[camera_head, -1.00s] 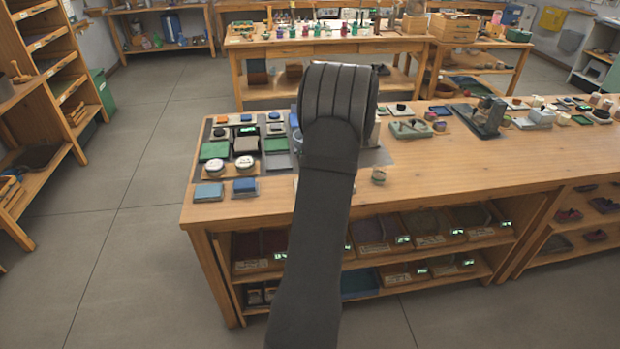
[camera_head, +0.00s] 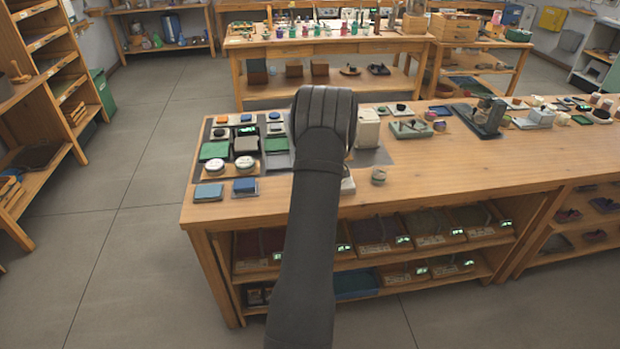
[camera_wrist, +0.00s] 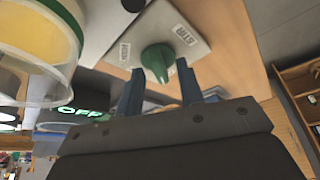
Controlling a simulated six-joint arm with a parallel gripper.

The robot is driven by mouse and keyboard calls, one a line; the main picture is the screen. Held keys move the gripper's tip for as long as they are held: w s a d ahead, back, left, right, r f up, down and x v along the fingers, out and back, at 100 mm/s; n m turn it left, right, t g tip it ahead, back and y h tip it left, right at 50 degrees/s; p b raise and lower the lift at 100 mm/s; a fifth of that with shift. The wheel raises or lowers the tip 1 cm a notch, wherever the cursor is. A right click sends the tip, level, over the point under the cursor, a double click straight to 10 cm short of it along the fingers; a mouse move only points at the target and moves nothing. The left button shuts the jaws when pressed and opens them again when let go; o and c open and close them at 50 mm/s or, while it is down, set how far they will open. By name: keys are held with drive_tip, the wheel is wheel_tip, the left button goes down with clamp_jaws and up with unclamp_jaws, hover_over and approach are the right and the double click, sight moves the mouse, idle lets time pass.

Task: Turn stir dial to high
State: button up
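The stir dial (camera_wrist: 157,60) is a green knob on a pale plate (camera_wrist: 197,45) marked STIR, at the top middle of the wrist view. A second, smaller label is on the plate to the left of the dial. My gripper (camera_wrist: 160,74) is open, with its two blue-grey fingers spread on either side of the dial's near end. I cannot tell whether the fingers touch it. In the head view my dark arm hides the dial and the fingers; a pale plate edge (camera_head: 348,185) shows just right of the arm.
A clear vessel with yellow contents and a green rim (camera_wrist: 45,45) is close at the wrist view's left. A dark display (camera_wrist: 85,112) reads OFF in green. In the head view, a white container (camera_head: 368,130) and small jar (camera_head: 378,177) stand right of my arm on the wooden bench (camera_head: 480,160).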

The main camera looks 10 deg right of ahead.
drive_tip(key=shift+c, duration=0.2)
clamp_jaws()
drive_tip(key=shift+m, duration=0.3)
drive_tip(key=m+t, duration=0.1)
drive_tip(key=m, duration=0.1)
drive_tip(key=m+h, duration=0.1)
drive_tip(key=m, duration=0.2)
drive_tip(key=shift+s+a+t+h, duration=0.2)
drive_tip(key=shift+t+h, duration=0.1)
drive_tip(key=shift+t, duration=0.1)
drive_tip(key=m+h, duration=0.1)
drive_tip(key=m, duration=0.2)
drive_tip(key=m+h, duration=0.1)
drive_tip(key=m, duration=0.1)
drive_tip(key=shift+a+m+t, duration=0.15)
drive_tip(key=shift+m+t, duration=0.15)
drive_tip(key=shift+m, duration=0.1)
drive_tip(key=m+h, duration=0.1)
drive_tip(key=m, duration=0.2)
drive_tip(key=m+h, duration=0.1)
drive_tip(key=m, duration=0.2)
drive_tip(key=shift+w+a+m+h, duration=0.15)
drive_tip(key=shift+m+h, duration=0.15)
drive_tip(key=m+g, duration=0.1)
drive_tip(key=m, duration=0.2)
drive_tip(key=m+g+h, duration=0.1)
drive_tip(key=m, duration=0.1)
drive_tip(key=shift+a+m+h, duration=0.1)
drive_tip(key=shift+m+h, duration=0.2)
drive_tip(key=shift+m, duration=0.1)
